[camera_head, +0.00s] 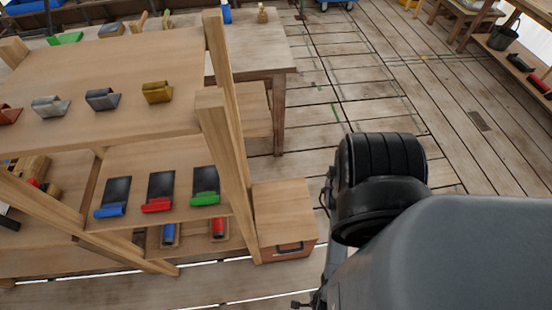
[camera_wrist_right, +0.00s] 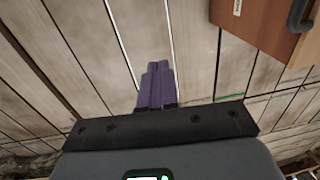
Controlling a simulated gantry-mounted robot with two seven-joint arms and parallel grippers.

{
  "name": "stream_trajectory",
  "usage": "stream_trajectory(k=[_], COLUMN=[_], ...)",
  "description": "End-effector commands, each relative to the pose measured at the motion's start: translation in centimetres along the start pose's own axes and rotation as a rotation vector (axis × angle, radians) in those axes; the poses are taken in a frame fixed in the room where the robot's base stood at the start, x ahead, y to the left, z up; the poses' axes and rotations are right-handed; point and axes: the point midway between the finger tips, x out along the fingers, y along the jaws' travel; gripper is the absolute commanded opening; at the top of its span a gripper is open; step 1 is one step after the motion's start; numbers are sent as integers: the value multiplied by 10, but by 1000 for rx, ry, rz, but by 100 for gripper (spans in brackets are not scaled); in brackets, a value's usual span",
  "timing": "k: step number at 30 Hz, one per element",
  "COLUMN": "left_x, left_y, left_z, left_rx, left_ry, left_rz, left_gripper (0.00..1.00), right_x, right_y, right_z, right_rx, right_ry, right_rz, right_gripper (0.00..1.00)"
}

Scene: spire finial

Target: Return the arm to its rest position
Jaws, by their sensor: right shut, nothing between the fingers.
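My right gripper (camera_wrist_right: 157,68) shows in the right wrist view as two purple fingers pressed together. Nothing is between them, and they hang over bare floor planks. In the head view my right arm, grey with a black joint, fills the lower right. The gripper itself cannot be made out there. My left gripper is in neither view.
A wooden shelf rack (camera_head: 228,150) at the left holds several coloured scrapers and metal clips. A wooden box with a dark handle (camera_head: 285,215) stands beside it, close to my right arm; a similar box (camera_wrist_right: 260,25) shows in the wrist view. The floor (camera_head: 390,95) beyond is open.

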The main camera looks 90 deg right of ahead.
Motion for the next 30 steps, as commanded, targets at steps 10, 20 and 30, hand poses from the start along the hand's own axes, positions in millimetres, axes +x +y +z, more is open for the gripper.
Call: stream_trajectory(k=[10, 20, 30], left_x=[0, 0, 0], left_y=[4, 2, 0], left_z=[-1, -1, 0], left_rx=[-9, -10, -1], left_ry=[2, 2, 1], left_rz=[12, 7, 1], left_gripper=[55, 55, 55], right_x=[-36, -119, -248], right_y=[65, 84, -90], right_z=[3, 120, 245], right_rx=[183, 691, 1941], right_ry=[47, 25, -13], right_rz=[128, 295, 414], right_gripper=[0, 0, 0])
